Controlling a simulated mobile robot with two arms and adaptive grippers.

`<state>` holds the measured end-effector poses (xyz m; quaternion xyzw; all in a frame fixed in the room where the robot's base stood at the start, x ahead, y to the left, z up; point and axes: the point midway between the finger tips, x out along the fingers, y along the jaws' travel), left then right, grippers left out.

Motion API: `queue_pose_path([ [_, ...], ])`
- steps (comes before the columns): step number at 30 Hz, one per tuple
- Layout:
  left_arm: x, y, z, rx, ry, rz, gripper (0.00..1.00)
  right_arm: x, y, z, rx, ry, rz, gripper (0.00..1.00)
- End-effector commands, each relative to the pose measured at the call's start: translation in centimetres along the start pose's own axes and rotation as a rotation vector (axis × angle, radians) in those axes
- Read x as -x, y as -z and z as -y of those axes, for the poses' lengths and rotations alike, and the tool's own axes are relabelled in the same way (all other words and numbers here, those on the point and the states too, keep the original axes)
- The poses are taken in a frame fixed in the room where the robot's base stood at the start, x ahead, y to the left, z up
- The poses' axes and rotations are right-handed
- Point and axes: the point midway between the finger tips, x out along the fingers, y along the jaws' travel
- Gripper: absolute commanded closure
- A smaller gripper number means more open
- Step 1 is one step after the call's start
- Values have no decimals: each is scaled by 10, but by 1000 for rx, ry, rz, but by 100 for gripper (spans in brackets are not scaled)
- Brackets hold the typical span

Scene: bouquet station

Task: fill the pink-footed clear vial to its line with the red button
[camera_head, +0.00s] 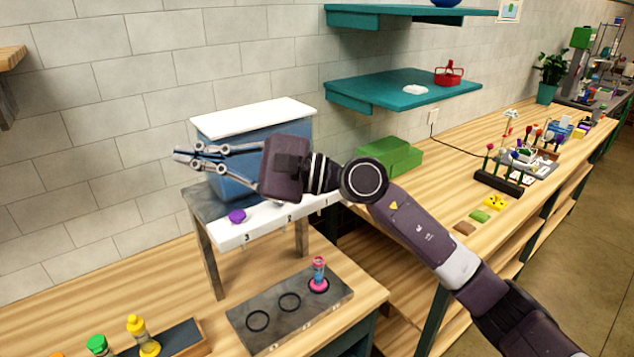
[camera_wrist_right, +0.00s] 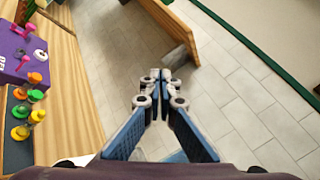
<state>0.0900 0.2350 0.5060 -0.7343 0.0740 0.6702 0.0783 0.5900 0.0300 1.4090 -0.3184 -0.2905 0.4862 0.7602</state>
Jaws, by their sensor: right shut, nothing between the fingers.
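The pink-footed vial (camera_head: 319,284) stands upright on the rightmost ring of a grey plate (camera_head: 266,338). It is too small to tell its liquid level or its line. A blue dispenser box (camera_head: 232,134) with a white lid stands on a raised stand behind the plate. Its white front strip (camera_head: 236,236) carries numbers and a purple button (camera_head: 237,216). No red button shows; my right arm hides part of the strip. My right gripper (camera_head: 181,155) is shut and empty in front of the box's left side, above the strip. Its shut fingertips show in the wrist view (camera_wrist_right: 160,76).
Green-capped (camera_head: 98,345) and yellow-capped (camera_head: 138,327) bottles stand at the front left. A green box (camera_head: 390,157) and a dark rack (camera_head: 498,183) are on the right bench. Two rings on the grey plate are empty. Teal shelves (camera_head: 400,98) hang above.

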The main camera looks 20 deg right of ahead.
Motion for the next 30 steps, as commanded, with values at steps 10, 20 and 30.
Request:
queue_pose_path([
  [10, 0, 0, 0, 1, 0, 0, 60, 74, 98, 44, 804, -567, -437, 100],
  [20, 0, 0, 0, 1, 0, 0, 60, 167, 130, 104, 1040, -892, -695, 100],
  [30, 0, 0, 0, 1, 0, -1, 60, 185, 132, 115, 1063, -946, -736, 100],
])
